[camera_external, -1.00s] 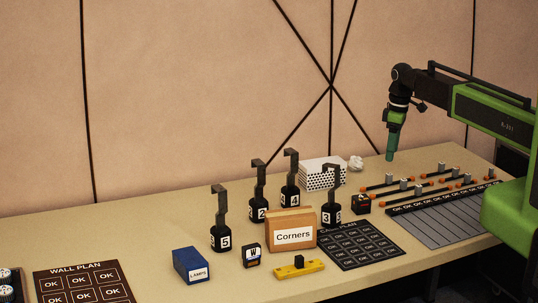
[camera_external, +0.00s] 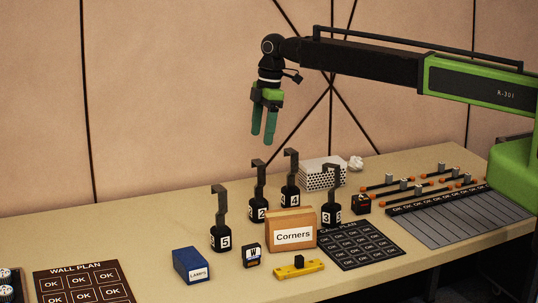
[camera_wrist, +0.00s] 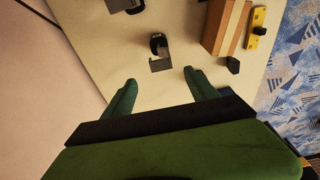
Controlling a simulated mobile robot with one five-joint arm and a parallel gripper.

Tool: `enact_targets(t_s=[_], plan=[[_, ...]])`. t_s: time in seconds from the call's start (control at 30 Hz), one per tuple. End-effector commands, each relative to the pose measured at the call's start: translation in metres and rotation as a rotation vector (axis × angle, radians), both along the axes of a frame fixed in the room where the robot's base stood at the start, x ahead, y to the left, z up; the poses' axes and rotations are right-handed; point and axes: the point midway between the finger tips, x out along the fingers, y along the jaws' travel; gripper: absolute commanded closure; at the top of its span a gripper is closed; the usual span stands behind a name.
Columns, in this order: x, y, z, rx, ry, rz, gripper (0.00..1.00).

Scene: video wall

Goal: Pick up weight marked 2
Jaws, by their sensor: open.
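The weight marked 2 (camera_external: 258,211) is black with a tall hook and a white number label. It stands upright on the table, behind the left end of the Corners box. My gripper (camera_external: 264,140), with green fingers, is open and empty, pointing down in the air above the hooks. In the wrist view my open fingers (camera_wrist: 160,92) are apart. A dark hooked weight (camera_wrist: 160,50) shows just beyond them, and part of another dark object (camera_wrist: 125,5) is at the top edge. Their numbers cannot be read there.
Weights marked 4 (camera_external: 290,197), 5 (camera_external: 221,238) and 3 (camera_external: 331,213) stand close around the Corners box (camera_external: 290,237). A white perforated box (camera_external: 323,175) is behind. A blue box (camera_external: 193,266) and yellow level (camera_external: 299,269) lie in front. The table's left rear is clear.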

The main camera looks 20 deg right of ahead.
Motion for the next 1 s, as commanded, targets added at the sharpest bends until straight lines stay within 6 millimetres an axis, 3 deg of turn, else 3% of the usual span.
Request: enact_targets(t_s=[0.03,0.33,0.43,0.67,1.0], plan=[[0.0,0.002,-0.023,0.0,0.0,0.0,0.33],[0.0,0.011,-0.084,0.0,0.0,0.0,0.33],[0.0,0.013,-0.094,0.0,0.0,0.0,0.33],[-0.001,0.013,-0.096,0.0,0.0,-0.001,0.33],[-0.003,0.018,-0.146,-0.001,0.0,0.0,0.33]])
